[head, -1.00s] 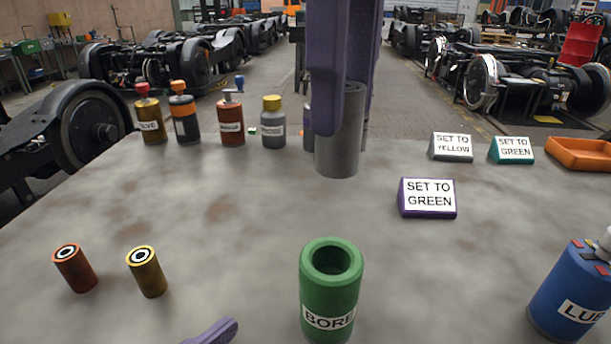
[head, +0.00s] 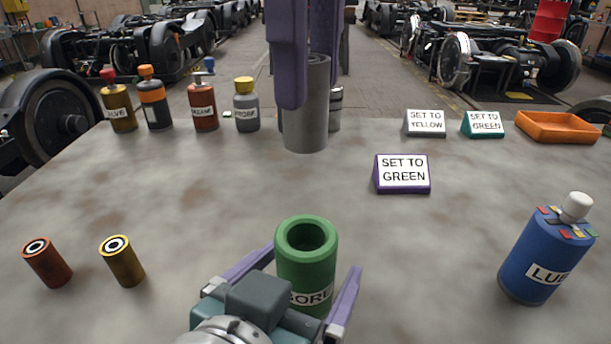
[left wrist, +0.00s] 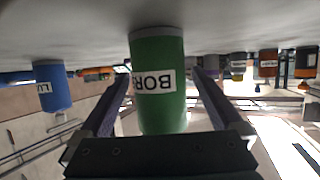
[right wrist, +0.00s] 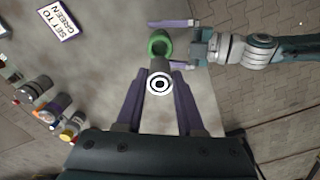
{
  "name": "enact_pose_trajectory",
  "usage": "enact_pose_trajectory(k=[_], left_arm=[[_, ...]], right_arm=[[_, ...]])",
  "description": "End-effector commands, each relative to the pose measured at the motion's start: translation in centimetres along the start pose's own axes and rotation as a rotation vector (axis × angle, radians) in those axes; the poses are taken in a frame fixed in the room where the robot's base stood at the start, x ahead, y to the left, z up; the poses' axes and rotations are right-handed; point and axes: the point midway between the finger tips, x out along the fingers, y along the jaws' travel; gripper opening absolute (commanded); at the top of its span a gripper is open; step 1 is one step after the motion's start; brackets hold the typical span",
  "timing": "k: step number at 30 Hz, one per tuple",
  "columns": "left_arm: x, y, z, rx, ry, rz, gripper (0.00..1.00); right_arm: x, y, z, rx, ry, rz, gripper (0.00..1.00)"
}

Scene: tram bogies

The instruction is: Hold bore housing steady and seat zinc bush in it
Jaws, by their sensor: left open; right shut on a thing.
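The bore housing (head: 306,262) is a green upright tube with an open top and a BORE label, standing on the table near the front. It also shows in the left wrist view (left wrist: 160,105) and from above in the right wrist view (right wrist: 158,42). My left gripper (head: 311,264) is open, one purple finger on each side of the housing, with gaps visible. My right gripper (head: 300,88) is shut on the zinc bush (head: 306,125), a grey cylinder held upright, beyond the housing in the head view. In the right wrist view its end shows a black-and-white ring (right wrist: 160,84).
Red (head: 47,265) and yellow (head: 122,263) cylinders stand at left; a blue LUB bottle (head: 540,255) stands at right. Several bottles line the back edge. A SET TO GREEN sign (head: 402,174), two more signs and an orange tray (head: 557,128) lie beyond.

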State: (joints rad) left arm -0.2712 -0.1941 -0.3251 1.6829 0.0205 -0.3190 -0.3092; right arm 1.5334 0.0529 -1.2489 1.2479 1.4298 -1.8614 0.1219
Motion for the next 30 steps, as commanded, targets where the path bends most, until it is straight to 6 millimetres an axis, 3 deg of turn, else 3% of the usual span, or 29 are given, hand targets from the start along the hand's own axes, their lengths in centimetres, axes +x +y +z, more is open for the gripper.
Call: enact_pose_trajectory(k=[4,27,30], left_arm=[[-0.02,0.00,0.00,0.000,0.000,0.000,0.95],[-0.05,-0.01,0.02,0.000,0.000,0.000,0.09],[-0.05,-0.01,0.02,0.000,0.000,0.000,0.08]], right_arm=[[-0.01,0.00,-0.01,0.000,0.000,0.000,0.00],[-0.01,0.00,0.00,0.000,0.000,0.000,0.00],[0.30,-0.02,0.01,-0.002,-0.001,-0.001,0.00]])
